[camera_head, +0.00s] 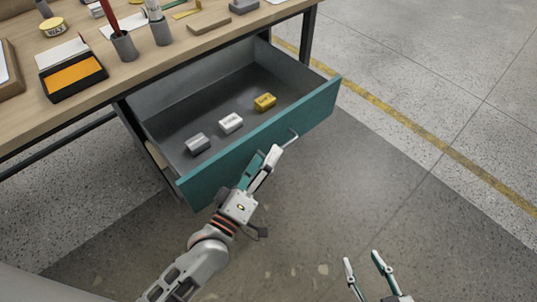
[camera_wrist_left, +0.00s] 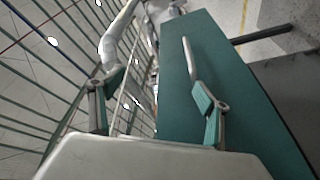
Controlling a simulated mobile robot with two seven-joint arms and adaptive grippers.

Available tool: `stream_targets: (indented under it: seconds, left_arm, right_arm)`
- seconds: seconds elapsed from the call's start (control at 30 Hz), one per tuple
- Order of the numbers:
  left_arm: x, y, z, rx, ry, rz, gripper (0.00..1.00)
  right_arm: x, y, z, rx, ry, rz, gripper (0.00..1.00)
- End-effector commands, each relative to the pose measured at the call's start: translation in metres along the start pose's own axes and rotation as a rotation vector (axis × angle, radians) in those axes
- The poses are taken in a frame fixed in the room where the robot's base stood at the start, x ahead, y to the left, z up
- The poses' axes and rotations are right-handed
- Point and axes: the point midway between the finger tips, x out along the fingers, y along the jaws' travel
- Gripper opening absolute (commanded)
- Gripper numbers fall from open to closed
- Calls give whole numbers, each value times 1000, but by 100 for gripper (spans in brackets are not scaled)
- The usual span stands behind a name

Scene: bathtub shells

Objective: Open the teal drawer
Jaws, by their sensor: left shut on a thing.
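The teal drawer (camera_head: 262,142) stands pulled well out from under the wooden desk, its grey inside in plain view. Its front panel (camera_wrist_left: 230,90) fills the right of the left wrist view. A thin grey handle (camera_head: 291,137) sticks out from the front, and its bar also shows in the left wrist view (camera_wrist_left: 187,58). My left gripper (camera_head: 264,163) is at the drawer front, shut on the handle; the exact contact is partly hidden by the fingers. My right gripper (camera_head: 362,259) is open and empty, low in the head view, apart from the drawer.
A grey block (camera_head: 198,143), a white block (camera_head: 231,123) and a yellow block (camera_head: 265,102) lie in the drawer. The desk top (camera_head: 100,98) holds an orange-topped tray (camera_head: 73,77), pen cups (camera_head: 124,46) and other small items. The floor at right is clear.

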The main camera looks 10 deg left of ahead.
Motion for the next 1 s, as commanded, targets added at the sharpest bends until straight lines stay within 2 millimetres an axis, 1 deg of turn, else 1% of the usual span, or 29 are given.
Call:
stream_targets:
  seconds: [0.03, 0.07, 0.1, 0.17, 0.4, 0.63, 1.0]
  left_arm:
    - [5, 15, -9, -2, 19, 28, 57]
    - [4, 15, -8, -3, 18, 28, 53]
    - [3, 15, -8, -5, 17, 27, 43]
    - [2, 13, -6, -7, 15, 24, 15]
    - [-2, 7, -2, -10, 7, 13, 15]
    - [-2, 7, -2, -11, 5, 12, 15]
    - [-4, 4, 1, -13, 2, 7, 15]
  right_arm:
    - [-1, 1, -4, -2, 7, 2, 40]
    - [-1, 1, -4, -1, 6, 2, 40]
    - [-1, 1, -4, -1, 5, 1, 40]
    - [-1, 0, -3, -1, 4, 1, 40]
    - [0, 0, 0, 0, 0, -1, 40]
    - [-1, 2, -9, -3, 14, 4, 40]
    - [-1, 2, -8, -2, 12, 3, 40]
